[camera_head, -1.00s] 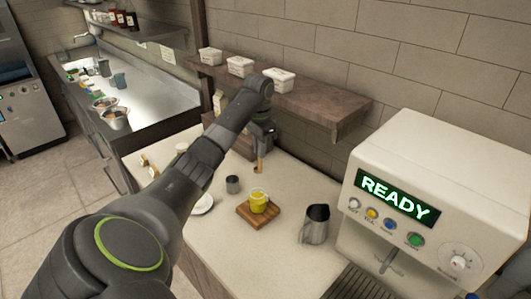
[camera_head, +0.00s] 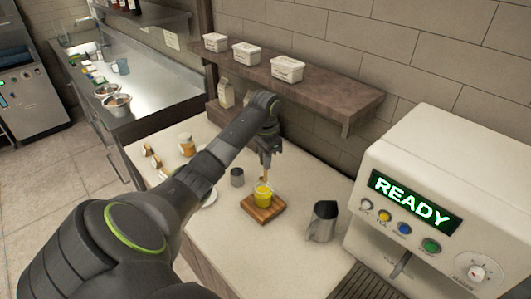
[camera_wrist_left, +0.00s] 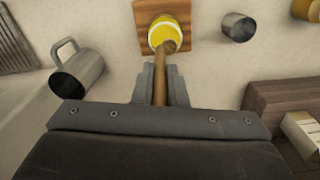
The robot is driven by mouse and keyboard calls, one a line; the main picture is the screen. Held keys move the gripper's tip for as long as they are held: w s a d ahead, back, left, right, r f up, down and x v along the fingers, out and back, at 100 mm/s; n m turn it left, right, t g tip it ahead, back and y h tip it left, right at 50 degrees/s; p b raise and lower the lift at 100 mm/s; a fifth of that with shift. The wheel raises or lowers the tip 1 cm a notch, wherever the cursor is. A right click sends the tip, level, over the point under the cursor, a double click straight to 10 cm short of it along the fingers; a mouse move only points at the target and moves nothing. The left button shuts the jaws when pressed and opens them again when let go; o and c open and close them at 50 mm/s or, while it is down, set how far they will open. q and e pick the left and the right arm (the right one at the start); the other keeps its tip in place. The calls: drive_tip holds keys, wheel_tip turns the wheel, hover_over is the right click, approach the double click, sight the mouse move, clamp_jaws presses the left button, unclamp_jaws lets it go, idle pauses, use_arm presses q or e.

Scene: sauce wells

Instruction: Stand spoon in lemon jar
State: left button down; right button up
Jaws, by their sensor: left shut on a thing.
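My left gripper (camera_head: 267,148) is shut on a wooden spoon (camera_head: 265,165) and holds it roughly upright, lower end down. The lemon jar (camera_head: 263,196), clear with yellow contents, stands on a small wooden board (camera_head: 277,207) below the gripper. The spoon's lower end is at the jar's mouth in the head view. In the left wrist view the spoon (camera_wrist_left: 160,90) runs between the fingers and its end overlaps the yellow jar (camera_wrist_left: 157,33). I cannot tell how far inside the jar the end is. My right gripper is not in view.
A metal pitcher (camera_head: 322,222) stands right of the board, and a small metal cup (camera_head: 237,177) stands left of it. The drink machine (camera_head: 440,165) is at the right. A wall shelf (camera_head: 310,85) with white tubs is behind the arm.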

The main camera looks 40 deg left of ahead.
sight(265, 181)
use_arm(q)
drive_tip(key=shift+s+f, duration=0.2)
drive_tip(key=shift+f, duration=1.15)
drive_tip(key=shift+f+b, duration=0.5)
drive_tip(key=shift+f, duration=1.05)
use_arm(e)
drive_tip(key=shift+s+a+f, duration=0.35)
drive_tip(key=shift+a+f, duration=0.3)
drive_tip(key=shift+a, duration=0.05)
use_arm(q)
drive_tip(key=shift+w, duration=0.1)
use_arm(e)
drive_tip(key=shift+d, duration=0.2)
use_arm(q)
drive_tip(key=c, duration=1.4)
unclamp_jaws()
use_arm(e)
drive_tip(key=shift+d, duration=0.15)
